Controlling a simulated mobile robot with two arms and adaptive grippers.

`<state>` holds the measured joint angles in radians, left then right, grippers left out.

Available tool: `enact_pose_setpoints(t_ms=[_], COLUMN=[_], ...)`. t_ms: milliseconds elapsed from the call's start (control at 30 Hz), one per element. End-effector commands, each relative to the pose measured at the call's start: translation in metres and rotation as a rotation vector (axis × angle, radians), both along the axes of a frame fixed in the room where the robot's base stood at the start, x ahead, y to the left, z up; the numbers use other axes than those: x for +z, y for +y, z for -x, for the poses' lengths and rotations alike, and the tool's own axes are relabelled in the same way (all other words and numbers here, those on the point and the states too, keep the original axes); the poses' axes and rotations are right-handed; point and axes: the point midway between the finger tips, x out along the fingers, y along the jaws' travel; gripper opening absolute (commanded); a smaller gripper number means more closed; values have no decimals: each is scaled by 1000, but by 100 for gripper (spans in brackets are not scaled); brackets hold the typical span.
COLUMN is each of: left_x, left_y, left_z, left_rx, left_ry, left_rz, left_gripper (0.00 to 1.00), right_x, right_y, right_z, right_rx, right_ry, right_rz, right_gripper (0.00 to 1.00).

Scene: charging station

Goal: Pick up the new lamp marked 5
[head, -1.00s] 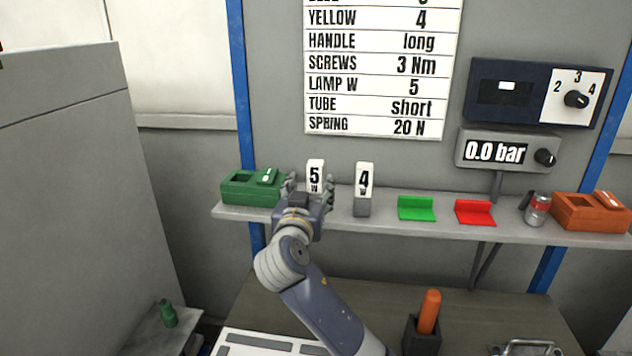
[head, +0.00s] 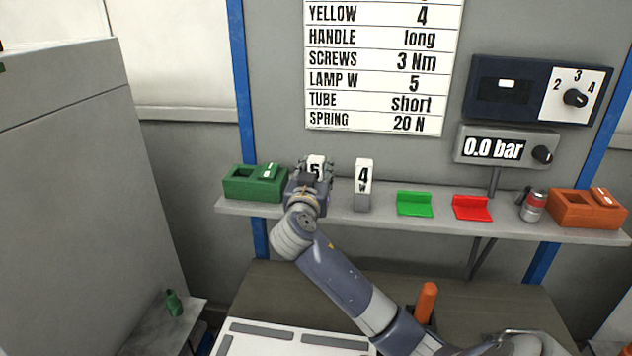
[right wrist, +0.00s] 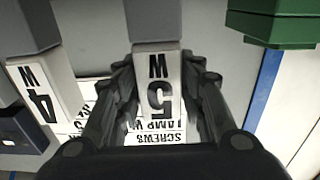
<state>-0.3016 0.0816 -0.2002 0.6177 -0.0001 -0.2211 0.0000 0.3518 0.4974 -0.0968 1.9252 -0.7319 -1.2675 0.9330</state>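The lamp marked 5 (head: 316,162) is a white block with a black 5 and W, standing on the shelf (head: 381,217) at its left part. In the head view my right gripper (head: 313,170) is in front of it and hides its lower part. The right wrist view shows the lamp upside down (right wrist: 158,95) between the fingers of my right gripper (right wrist: 160,70). The fingers are spread on both sides of it, close to its sides, and do not look clamped. My left gripper is not in view.
The lamp marked 4 (head: 363,178) stands just right of it, and a green box (head: 246,188) is close on the left. Green (head: 414,205) and red (head: 472,208) holders, a can (head: 533,205) and an orange box (head: 582,211) are further right on the shelf.

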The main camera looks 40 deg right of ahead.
Motion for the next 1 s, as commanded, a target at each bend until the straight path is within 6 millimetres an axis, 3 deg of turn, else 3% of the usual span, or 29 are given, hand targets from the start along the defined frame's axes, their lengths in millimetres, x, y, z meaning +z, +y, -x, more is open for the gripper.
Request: enact_pose_setpoints(t_ms=[33, 100, 567, 833, 1000], left_x=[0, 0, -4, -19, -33], left_y=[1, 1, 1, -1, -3], left_z=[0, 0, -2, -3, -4], left_rx=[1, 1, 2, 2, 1], left_ry=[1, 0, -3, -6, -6], left_rz=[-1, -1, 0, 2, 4], left_gripper=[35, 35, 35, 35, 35], right_x=[0, 0, 5, 34, 35], right_y=[0, 0, 0, 1, 34], right_z=[0, 0, 0, 0, 15], right_rx=[0, 0, 0, 1, 7], right_ry=[0, 0, -4, -10, -8], right_rz=[0, 0, -1, -2, -5], right_gripper=[16, 6, 6, 6, 6])
